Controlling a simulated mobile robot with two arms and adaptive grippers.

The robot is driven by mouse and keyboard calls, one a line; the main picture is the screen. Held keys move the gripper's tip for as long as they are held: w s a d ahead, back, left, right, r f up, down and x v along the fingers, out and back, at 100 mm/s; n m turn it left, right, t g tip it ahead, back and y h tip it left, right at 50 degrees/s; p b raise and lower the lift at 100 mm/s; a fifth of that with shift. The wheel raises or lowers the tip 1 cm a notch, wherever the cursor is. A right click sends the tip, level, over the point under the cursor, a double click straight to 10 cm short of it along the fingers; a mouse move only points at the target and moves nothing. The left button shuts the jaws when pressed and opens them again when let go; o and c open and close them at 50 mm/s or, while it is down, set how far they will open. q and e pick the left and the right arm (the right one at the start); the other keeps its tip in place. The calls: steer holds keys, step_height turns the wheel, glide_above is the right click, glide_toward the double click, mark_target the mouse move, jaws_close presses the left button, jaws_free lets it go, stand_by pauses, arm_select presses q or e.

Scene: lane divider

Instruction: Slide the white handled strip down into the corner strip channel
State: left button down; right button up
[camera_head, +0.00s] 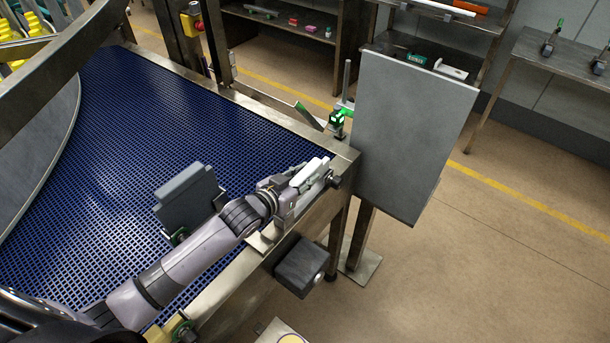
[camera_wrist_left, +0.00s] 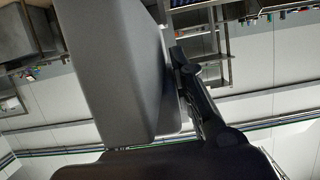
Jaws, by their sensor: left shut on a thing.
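The white handled strip (camera_head: 309,173) shows as a short white bar at my left gripper (camera_head: 316,184), above the conveyor's near right metal edge. The gripper is shut on it; the fingertips are partly hidden. In the left wrist view a large pale grey piece (camera_wrist_left: 112,70) fills the left, with a dark finger (camera_wrist_left: 200,98) at its right side; I cannot tell whether the grey piece is the strip. The corner strip channel cannot be clearly made out; the gripper covers part of the edge. My right gripper is not in view.
A blue mesh conveyor belt (camera_head: 130,120) lies left of the metal rail (camera_head: 335,180). A grey upright panel (camera_head: 415,130) stands at the corner, with a green clamp (camera_head: 338,116) beside it. A dark grey plate (camera_head: 188,197) stands near the arm. Shelves (camera_head: 290,35) are behind.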

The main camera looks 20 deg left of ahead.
mark_target(306, 172)
arm_select(q)
steer(key=shift+f+b, duration=1.15)
steer(key=shift+f, duration=0.65)
steer(key=c, duration=1.3)
jaws_free()
step_height(306, 172, up, 10)
steer(key=shift+r, duration=0.1)
